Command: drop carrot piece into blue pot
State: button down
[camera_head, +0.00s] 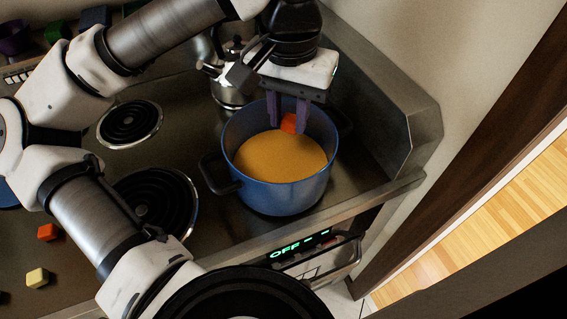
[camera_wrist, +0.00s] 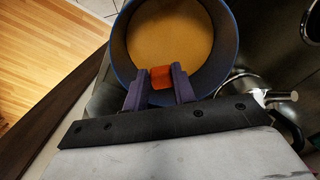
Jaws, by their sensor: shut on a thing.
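The blue pot (camera_head: 281,196) stands at the right end of the coil hob, with orange-yellow soup (camera_head: 275,158) inside. It also shows in the wrist view (camera_wrist: 122,58). My gripper (camera_head: 288,122) points down over the back part of the pot, its purple fingers shut on an orange carrot piece (camera_head: 288,123). The carrot piece shows between the fingertips in the wrist view (camera_wrist: 161,77), inside the outline of the pot's rim. I cannot tell exactly how far it is above the soup.
A metal kettle (camera_head: 230,92) stands behind the pot, close to my gripper. Coil burners (camera_head: 131,122) lie to the left. Another orange piece (camera_head: 47,232) and a pale yellow cube (camera_head: 37,277) lie at the lower left. A raised metal wall (camera_head: 385,90) bounds the hob on the right.

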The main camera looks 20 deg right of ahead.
jog(key=shift+f+b, duration=0.4)
jog(key=shift+f, duration=0.8)
jog(key=c, duration=1.1)
grip_release()
jog(key=shift+r, duration=0.15)
notch_tip(320, 180, up, 14)
jog(key=shift+f, duration=0.15)
jog(key=shift+s+f, duration=0.1)
